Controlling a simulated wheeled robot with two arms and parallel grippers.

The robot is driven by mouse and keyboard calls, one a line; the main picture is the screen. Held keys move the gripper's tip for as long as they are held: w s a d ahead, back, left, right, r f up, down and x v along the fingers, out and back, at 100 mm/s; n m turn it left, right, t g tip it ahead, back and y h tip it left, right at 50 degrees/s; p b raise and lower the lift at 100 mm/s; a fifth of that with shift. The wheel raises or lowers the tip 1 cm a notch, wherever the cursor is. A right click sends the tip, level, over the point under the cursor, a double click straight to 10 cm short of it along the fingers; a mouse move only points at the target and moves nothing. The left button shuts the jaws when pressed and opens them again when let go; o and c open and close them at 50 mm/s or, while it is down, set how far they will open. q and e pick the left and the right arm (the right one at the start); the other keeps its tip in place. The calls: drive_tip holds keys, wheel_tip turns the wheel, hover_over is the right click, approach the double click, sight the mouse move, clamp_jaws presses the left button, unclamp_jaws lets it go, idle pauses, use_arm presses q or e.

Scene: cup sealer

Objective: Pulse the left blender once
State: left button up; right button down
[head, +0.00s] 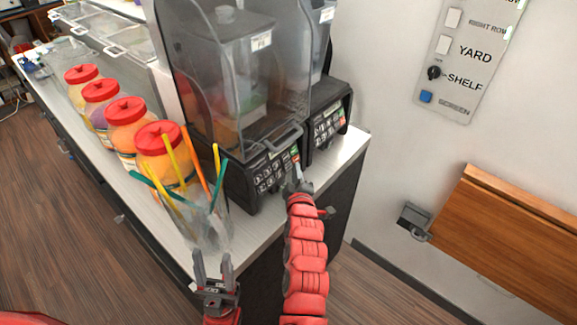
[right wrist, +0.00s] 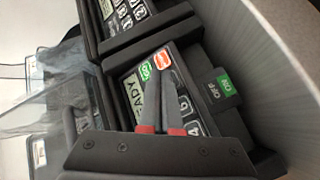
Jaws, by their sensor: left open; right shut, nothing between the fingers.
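The left blender (head: 225,75) stands on the counter with a clear smoky enclosure over its jar. Its black keypad base (head: 268,178) faces my arms. In the right wrist view, its panel has a READY display (right wrist: 132,92), a green button (right wrist: 145,71), a red-orange button (right wrist: 160,60) and an ON/OFF switch (right wrist: 219,88). My right gripper (head: 297,172) is shut and empty at the right end of this keypad. Its fingertips (right wrist: 165,62) overlap the red-orange button; contact cannot be told. My left gripper (head: 213,262) is open and empty before the counter edge, below the straw cup.
The right blender (head: 328,120) stands close beside the left one. A clear cup of colored straws (head: 207,225) and several red-lidded jars (head: 160,150) line the counter to the left. A wall sign panel (head: 465,60) and a wooden flap (head: 510,240) are at right.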

drive_tip(key=shift+w+a, duration=0.1)
idle(0.3)
drive_tip(key=shift+w+a+f, duration=0.15)
drive_tip(key=shift+a, duration=0.1)
drive_tip(key=shift+w+a+f+b, duration=0.1)
drive_tip(key=shift+w+a+b, duration=0.15)
drive_tip(key=shift+b, duration=0.35)
idle(0.4)
drive_tip(key=shift+s, duration=0.1)
idle(1.0)
drive_tip(key=shift+s+d+r+p, duration=0.35)
drive_tip(key=shift+d+p, duration=0.25)
drive_tip(key=shift+p, duration=0.55)
drive_tip(key=s+d+p, duration=0.1)
drive_tip(key=d+p, duration=0.1)
drive_tip(key=s+d+r+p, duration=0.1)
drive_tip(key=s+d, duration=0.1)
drive_tip(key=shift+r+p, duration=0.2)
drive_tip(key=shift+p, duration=0.15)
